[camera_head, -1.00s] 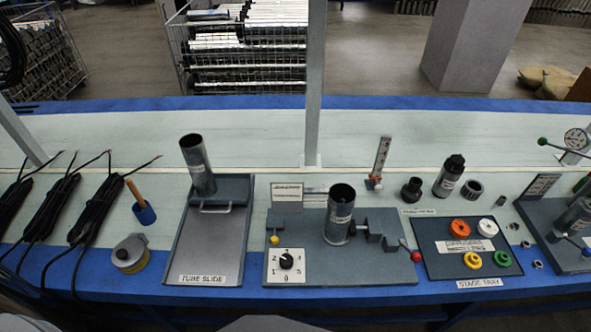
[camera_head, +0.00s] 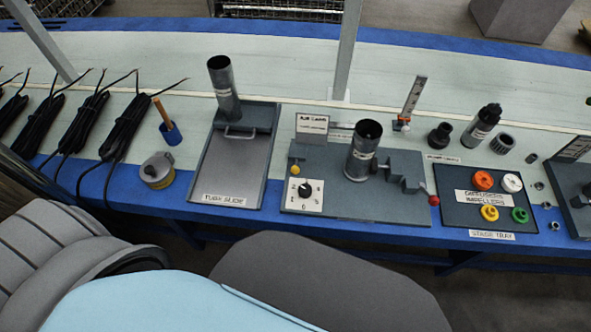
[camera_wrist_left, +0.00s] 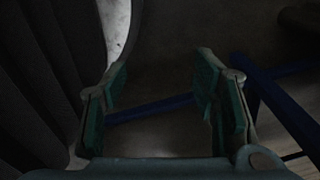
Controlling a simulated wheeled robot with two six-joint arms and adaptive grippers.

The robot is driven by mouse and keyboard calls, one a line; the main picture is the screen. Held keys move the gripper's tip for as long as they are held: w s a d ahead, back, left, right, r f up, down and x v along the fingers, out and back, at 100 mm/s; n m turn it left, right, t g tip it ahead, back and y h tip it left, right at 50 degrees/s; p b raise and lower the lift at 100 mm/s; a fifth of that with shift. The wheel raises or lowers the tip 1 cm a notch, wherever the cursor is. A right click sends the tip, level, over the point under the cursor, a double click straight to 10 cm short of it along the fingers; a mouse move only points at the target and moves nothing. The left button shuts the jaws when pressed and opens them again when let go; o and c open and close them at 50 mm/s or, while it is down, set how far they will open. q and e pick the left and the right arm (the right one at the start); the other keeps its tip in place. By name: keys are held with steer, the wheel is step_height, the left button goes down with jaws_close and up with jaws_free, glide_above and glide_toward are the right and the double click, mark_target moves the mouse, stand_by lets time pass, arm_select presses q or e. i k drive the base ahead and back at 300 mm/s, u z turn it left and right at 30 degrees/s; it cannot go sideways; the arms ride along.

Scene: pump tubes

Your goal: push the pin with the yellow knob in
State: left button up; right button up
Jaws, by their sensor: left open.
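The yellow knob (camera_head: 295,169) of the pin sits at the left front part of the grey clamp fixture (camera_head: 400,208), just above the white dial plate (camera_head: 303,195). How far the pin is in cannot be told at this size. A dark tube (camera_head: 362,150) stands upright in the fixture. My left gripper (camera_wrist_left: 160,95) shows only in the left wrist view, with its two green-padded fingers apart and nothing between them. It is below or in front of the bench, away from the knob. My right gripper is not in view.
A red ball knob (camera_head: 433,200) is at the fixture's right end. The tube slide (camera_head: 228,175) stands to its left and the stage tray (camera_head: 460,219) to its right. Blue frame bars (camera_wrist_left: 150,108) lie beyond my left fingers.

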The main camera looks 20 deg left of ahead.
mark_target(294, 170)
steer(key=z, duration=1.1)
steer(key=k, duration=0.4)
steer(key=u, duration=1.15)
